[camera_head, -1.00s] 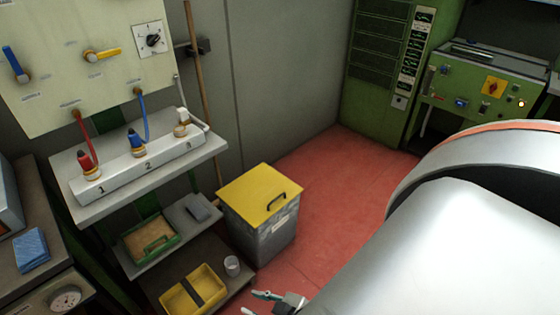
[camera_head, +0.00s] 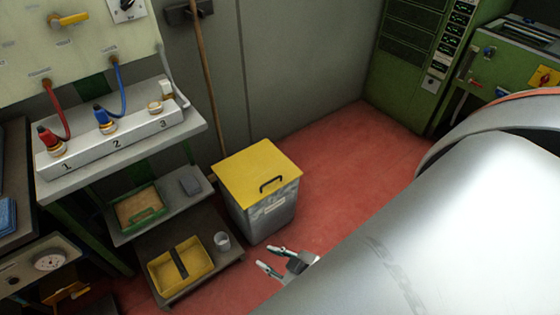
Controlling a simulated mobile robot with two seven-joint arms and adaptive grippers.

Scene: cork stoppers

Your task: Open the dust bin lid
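The dust bin (camera_head: 266,218) is a grey metal box standing on the red floor in the middle of the view. Its yellow lid (camera_head: 250,172) lies flat and closed on top, with a dark handle (camera_head: 271,184) near its right front edge. My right gripper (camera_head: 269,258) is below and in front of the bin, apart from it. Its two fingers are spread with nothing between them, pointing left. My large silver arm fills the lower right. My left gripper is not in view.
Left of the bin, a low shelf (camera_head: 212,262) holds a yellow tray (camera_head: 158,273) and a cup (camera_head: 222,240). Above it stands a bench with a numbered white block (camera_head: 135,135). A wooden pole (camera_head: 209,90) leans behind the bin. Red floor (camera_head: 340,170) is clear to its right.

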